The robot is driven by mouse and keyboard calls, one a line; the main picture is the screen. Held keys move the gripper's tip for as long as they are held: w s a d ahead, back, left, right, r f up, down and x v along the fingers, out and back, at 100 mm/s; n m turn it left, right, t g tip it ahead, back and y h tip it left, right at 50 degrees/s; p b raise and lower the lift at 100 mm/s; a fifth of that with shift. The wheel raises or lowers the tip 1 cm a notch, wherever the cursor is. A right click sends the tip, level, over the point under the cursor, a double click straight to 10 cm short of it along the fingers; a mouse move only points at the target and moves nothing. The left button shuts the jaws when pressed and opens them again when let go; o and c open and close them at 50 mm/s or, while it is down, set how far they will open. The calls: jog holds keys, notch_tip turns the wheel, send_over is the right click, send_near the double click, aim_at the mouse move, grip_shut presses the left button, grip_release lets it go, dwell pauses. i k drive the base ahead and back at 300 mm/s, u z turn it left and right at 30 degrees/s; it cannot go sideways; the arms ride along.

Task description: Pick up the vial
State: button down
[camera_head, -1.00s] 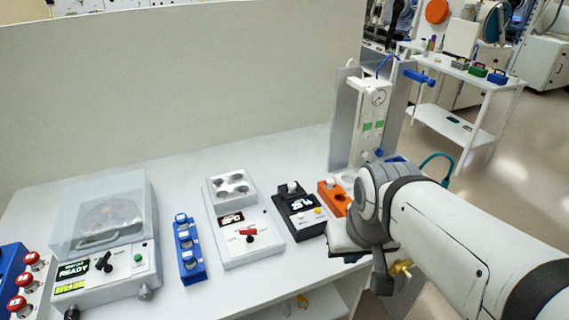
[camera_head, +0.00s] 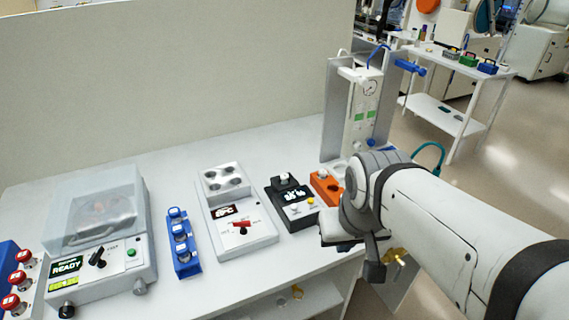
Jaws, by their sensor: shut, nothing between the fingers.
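Small vials stand in a blue rack (camera_head: 186,265) on the white bench, left of centre. Nothing marks which vial is meant. My gripper (camera_head: 336,236) is at the bench's right front edge, beside an orange block (camera_head: 326,186), well right of the blue rack. It is shut and empty; its fingertips are mostly hidden by my wrist.
A clear-lidded machine (camera_head: 98,215) stands at left. A white device with a red knob (camera_head: 240,232) and a black device (camera_head: 292,205) stand between rack and gripper. A gauge column (camera_head: 366,105) rises behind my wrist. A partition (camera_head: 170,80) closes the back. The bench front is mostly clear.

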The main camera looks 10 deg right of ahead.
aim_at(284, 177)
jog(key=u, duration=0.1)
jog(key=k, duration=1)
jog(key=z, duration=0.6)
jog(key=i, duration=1)
jog(key=u, duration=0.45)
jog(key=i, duration=0.8)
jog(key=u, duration=0.65)
